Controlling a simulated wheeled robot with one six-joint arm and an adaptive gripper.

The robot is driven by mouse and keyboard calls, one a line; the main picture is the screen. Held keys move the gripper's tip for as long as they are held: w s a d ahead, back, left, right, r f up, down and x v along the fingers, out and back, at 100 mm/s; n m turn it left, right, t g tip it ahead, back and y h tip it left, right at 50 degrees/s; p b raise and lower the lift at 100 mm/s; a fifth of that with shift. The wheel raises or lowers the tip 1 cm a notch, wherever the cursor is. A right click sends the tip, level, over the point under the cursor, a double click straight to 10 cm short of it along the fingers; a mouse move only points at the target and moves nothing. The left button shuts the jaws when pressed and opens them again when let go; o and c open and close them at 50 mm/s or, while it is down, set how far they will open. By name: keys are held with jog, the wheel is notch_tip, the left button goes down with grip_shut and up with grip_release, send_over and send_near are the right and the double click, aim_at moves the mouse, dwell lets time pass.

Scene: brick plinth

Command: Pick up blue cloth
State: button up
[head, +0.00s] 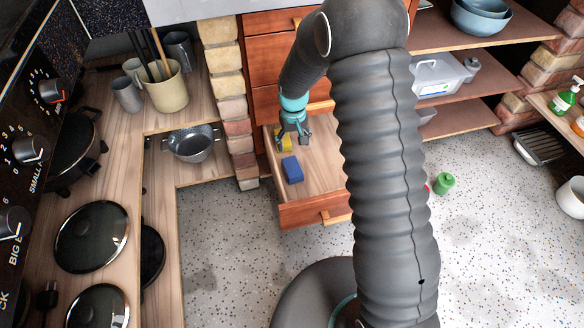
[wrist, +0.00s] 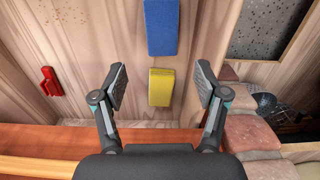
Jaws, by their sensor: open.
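The blue cloth (head: 292,170) is a small, thick, folded-looking block lying in the open wooden drawer. It also shows at the top centre of the wrist view (wrist: 162,27), where the frame cuts off its upper end. My gripper (wrist: 160,84) is open and empty. Its two fingers stand either side of a yellow cloth (wrist: 162,98) in the wrist view, with the blue cloth beyond the fingertips. In the head view my gripper (head: 293,138) is over the drawer, beside the blue cloth and partly covering the yellow one (head: 281,143).
The drawer front (head: 300,214) is pulled out. A red object (wrist: 51,81) lies at the left in the wrist view. A brick pillar (head: 232,115) stands left of the drawer. My arm hides part of the drawer's right side. A green bottle (head: 444,183) is on the floor.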

aim_at(292, 167)
notch_tip(292, 167, down, 8)
jog(key=shift+r, duration=0.2)
jog(key=shift+s+a+f, duration=0.1)
jog(key=shift+f, duration=1.25)
jog(key=shift+s+a+f, duration=0.1)
jog(key=shift+f, duration=1.25)
jog(key=c, duration=0.9)
